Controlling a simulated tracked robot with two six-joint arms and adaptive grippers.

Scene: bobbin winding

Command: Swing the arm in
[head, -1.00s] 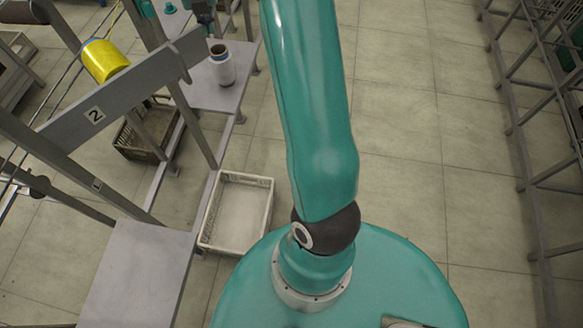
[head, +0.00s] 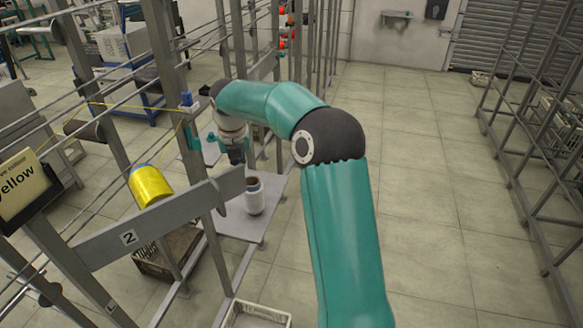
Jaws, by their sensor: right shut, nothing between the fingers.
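My right arm comes up from the bottom, bends at a dark elbow and reaches left to the machine frame. Its gripper (head: 236,158) is small and dark here, pointing down, shut and empty. It appears just above the right end of a long grey bar (head: 150,222) with a "2" label; I cannot tell whether they touch. A yellow bobbin (head: 151,187) sits behind the bar, with a yellow thread (head: 130,105) running above it. Which part is the arm to be swung is not clear. My left gripper is not in view.
A white bobbin (head: 254,197) stands on a grey shelf (head: 236,223) just right of the bar's end. A brown crate (head: 165,255) and a pale crate (head: 256,316) are on the floor. Grey posts surround the gripper. The aisle floor (head: 425,200) to the right is clear.

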